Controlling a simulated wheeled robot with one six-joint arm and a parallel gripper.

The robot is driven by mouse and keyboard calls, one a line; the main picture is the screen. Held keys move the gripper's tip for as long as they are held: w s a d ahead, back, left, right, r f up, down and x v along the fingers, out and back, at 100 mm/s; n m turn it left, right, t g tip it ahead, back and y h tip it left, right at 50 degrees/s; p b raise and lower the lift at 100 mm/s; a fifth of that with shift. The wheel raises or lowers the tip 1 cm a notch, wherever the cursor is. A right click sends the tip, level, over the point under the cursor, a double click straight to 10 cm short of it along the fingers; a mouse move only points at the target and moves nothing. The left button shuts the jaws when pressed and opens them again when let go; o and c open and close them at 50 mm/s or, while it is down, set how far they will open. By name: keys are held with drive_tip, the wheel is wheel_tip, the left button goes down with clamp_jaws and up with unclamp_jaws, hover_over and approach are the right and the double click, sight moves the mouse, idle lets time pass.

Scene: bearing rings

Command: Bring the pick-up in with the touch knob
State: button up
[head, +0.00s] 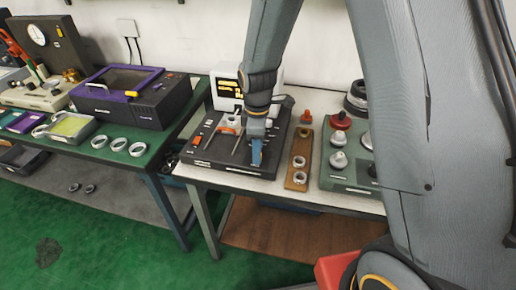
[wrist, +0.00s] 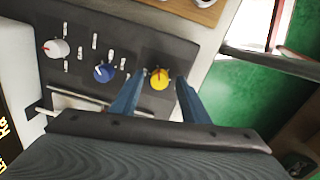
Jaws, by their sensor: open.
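A dark instrument (head: 205,160) with knobs and small switches lies on the white-topped bench. In the wrist view its panel (wrist: 120,30) carries a yellow knob (wrist: 159,84), a blue knob (wrist: 103,73) and a white knob with a red mark (wrist: 56,48). I cannot read which is the touch knob. My gripper (wrist: 159,76) is open, its two blue fingers on either side of the yellow knob; contact cannot be told. In the head view my gripper (head: 256,159) is over the right part of the instrument. A thin rod (wrist: 90,102) lies near the panel; I cannot tell whether it is the pick-up.
A white box with a lit display (head: 228,90) stands behind. The green table (head: 165,145) on the left holds rings and a purple-trimmed case (head: 120,93).

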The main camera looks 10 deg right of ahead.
drive_tip(key=shift+f, duration=0.15)
clamp_jaws()
